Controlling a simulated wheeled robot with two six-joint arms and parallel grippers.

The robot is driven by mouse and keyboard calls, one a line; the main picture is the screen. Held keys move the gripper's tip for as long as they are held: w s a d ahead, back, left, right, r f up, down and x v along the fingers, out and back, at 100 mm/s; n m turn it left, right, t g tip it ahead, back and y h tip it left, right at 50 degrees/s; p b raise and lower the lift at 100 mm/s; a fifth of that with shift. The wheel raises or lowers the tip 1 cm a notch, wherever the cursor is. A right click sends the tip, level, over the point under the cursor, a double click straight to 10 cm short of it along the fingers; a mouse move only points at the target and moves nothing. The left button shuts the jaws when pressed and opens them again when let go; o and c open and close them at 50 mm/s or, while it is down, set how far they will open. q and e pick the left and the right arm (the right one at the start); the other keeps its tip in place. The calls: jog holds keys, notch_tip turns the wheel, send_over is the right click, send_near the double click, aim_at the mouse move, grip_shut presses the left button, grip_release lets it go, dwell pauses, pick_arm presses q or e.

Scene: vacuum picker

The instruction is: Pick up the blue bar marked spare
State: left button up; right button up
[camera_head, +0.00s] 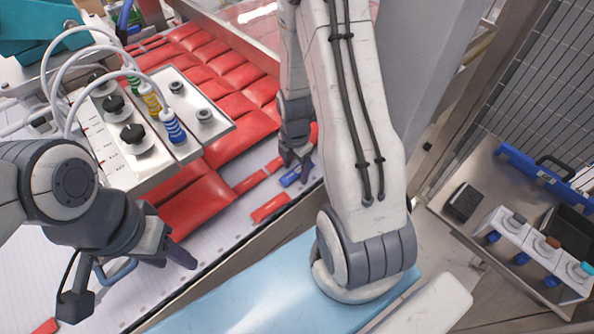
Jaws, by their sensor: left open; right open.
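A small blue bar (297,174) with a pale mark lies on the white surface near the middle, beside red bars; I cannot read the mark. My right gripper (294,158) points down just above and behind it, open, with its fingertips very close to the bar. I cannot tell whether they touch it. A longer blue bar (540,172) with a small pale label lies on the metal surface at the far right. My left gripper (168,254) is open and empty at the lower left, over the white surface, near the red pads.
Red bars (270,208) lie near the small blue bar. Red padded pieces (196,205) cover much of the surface behind. A control box (160,122) with knobs and hoses stands at left. My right arm crosses the centre. A light blue panel (262,295) lies in front.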

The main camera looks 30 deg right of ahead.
grip_shut()
jog(key=shift+r, duration=0.1)
